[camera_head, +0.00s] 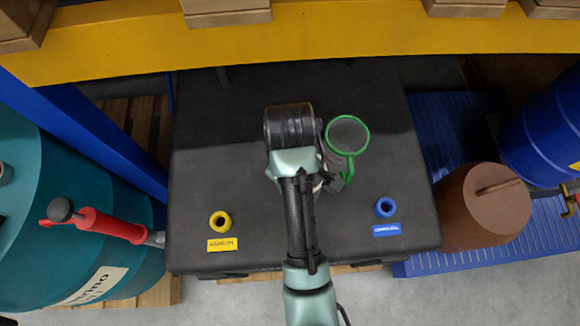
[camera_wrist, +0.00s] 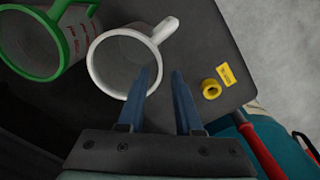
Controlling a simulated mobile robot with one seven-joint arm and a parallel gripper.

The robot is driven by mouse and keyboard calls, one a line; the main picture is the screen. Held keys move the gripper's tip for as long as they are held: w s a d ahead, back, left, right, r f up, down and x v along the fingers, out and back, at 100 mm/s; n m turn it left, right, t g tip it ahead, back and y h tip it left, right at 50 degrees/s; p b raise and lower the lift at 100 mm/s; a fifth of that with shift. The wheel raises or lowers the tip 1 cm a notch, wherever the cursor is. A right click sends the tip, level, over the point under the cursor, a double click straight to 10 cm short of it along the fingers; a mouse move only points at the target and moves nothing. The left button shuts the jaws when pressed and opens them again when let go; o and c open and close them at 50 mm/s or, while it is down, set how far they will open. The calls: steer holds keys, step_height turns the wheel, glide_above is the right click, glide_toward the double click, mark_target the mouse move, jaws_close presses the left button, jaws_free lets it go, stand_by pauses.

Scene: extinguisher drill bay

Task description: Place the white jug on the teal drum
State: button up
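The white jug (camera_wrist: 101,69) stands on the black table in the wrist view, its handle pointing up and right. In the head view it is mostly hidden under my arm. My gripper (camera_wrist: 163,72) is open, with two blue fingers apart. The left finger overlaps the jug's right rim in the picture; the right finger lies just outside it. I cannot tell whether either touches. The teal drum (camera_head: 22,252) stands at the left in the head view, beside the table. Part of it shows at the lower right in the wrist view (camera_wrist: 288,142).
A green-rimmed jug (camera_head: 361,140) stands close to the white jug. A yellow ring (camera_head: 220,222) and blue ring (camera_head: 385,208) lie near the table's front edge. A red-handled tool (camera_head: 108,226) juts across the drum. A yellow beam (camera_head: 370,28) crosses behind.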

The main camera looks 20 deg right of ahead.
steer(key=shift+r, duration=0.35)
steer(key=s+d+r+m+p, duration=0.2)
steer(key=d+m, duration=0.4)
steer(key=m, duration=1.2)
steer(key=shift+a+f+b, duration=0.1)
steer(key=shift+f+b, duration=0.6)
steer(key=shift+f, duration=6)
jaws_close()
steer(key=shift+r, duration=0.1)
